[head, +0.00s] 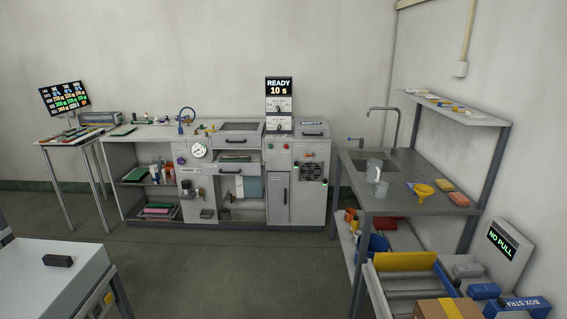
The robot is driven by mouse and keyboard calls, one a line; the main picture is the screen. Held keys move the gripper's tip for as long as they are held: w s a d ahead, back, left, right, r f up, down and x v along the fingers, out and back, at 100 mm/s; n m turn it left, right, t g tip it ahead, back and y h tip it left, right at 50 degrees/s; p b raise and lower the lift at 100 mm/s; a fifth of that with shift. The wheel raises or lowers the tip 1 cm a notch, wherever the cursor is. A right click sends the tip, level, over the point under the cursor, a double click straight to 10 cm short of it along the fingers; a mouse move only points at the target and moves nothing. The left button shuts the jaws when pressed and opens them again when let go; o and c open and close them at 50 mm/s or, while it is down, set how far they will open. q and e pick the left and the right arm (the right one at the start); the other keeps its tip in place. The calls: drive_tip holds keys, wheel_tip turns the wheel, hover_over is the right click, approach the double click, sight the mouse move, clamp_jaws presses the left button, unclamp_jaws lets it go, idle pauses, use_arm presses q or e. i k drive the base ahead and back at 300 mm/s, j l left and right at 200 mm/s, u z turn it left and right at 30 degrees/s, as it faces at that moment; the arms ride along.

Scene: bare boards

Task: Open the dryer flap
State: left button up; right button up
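A long grey machine bench (270,195) stands against the back wall. A display (278,87) on it reads "READY 10 s". A narrow door with a dark vertical handle (277,195) is below the display and looks shut. No label is readable that tells which one is the dryer flap. Neither of my grippers is in view.
A sink table (430,203) with a jug and yellow funnel stands at the right, below a wall shelf (455,110). A roller conveyor (395,280) with boxes is at front right. A grey unit (40,285) fills the front left. The middle floor is clear.

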sight(304, 126)
drive_tip(key=i, duration=2.4)
drive_tip(key=i+j+z, duration=0.15)
drive_tip(key=i+z, duration=0.25)
drive_tip(key=i, duration=0.2)
drive_tip(key=i+j+z, duration=0.4)
drive_tip(key=i, duration=0.25)
drive_tip(key=i+j+z, duration=0.4)
drive_tip(key=i, duration=0.15)
